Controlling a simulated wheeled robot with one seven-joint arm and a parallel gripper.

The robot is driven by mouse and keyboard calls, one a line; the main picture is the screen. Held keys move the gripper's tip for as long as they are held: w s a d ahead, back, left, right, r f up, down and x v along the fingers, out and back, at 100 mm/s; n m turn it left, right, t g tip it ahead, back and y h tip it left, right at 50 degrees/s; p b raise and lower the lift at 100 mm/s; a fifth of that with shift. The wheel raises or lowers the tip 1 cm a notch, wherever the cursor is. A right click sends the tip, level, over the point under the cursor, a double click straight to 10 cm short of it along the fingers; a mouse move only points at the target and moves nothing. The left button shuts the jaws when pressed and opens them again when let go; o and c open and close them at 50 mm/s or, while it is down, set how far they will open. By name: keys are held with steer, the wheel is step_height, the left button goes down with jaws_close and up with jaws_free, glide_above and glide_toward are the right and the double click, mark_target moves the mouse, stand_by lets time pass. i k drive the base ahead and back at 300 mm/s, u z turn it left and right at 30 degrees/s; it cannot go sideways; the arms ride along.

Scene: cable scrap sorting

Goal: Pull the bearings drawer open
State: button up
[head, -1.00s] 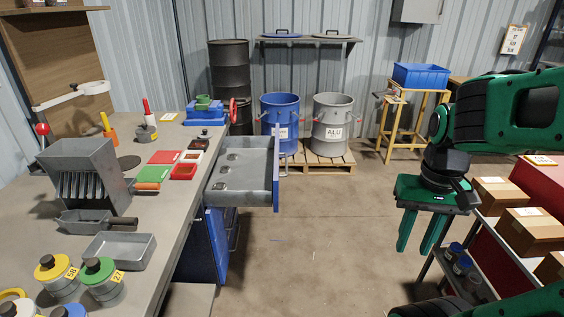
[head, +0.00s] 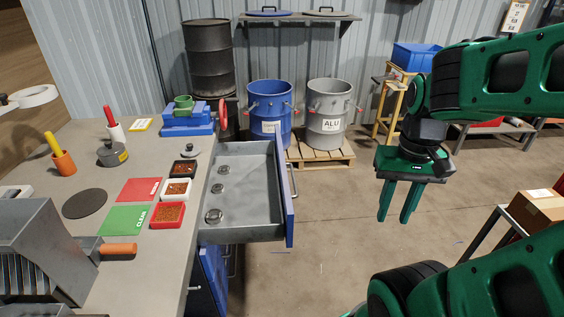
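A grey drawer with a blue front (head: 288,195) stands pulled out from the right side of the workbench. Several round metal bearings (head: 214,215) lie along the left side of its floor. A pale bar handle shows on the outer side of the blue front. I cannot read any label on it. My gripper (head: 396,218) hangs to the right of the drawer, well clear of it, with its two green fingers pointing down. The fingers are apart with nothing between them.
Blue (head: 270,108) and grey (head: 327,115) drums stand on a pallet behind. A cart with a cardboard box (head: 540,207) is at right. Floor between is clear.

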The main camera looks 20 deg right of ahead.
mark_target(256, 203)
steer(key=u, duration=0.05)
steer(key=i, duration=0.5)
steer(key=z, duration=1.3)
steer(key=i, duration=0.5)
steer(key=u, duration=0.15)
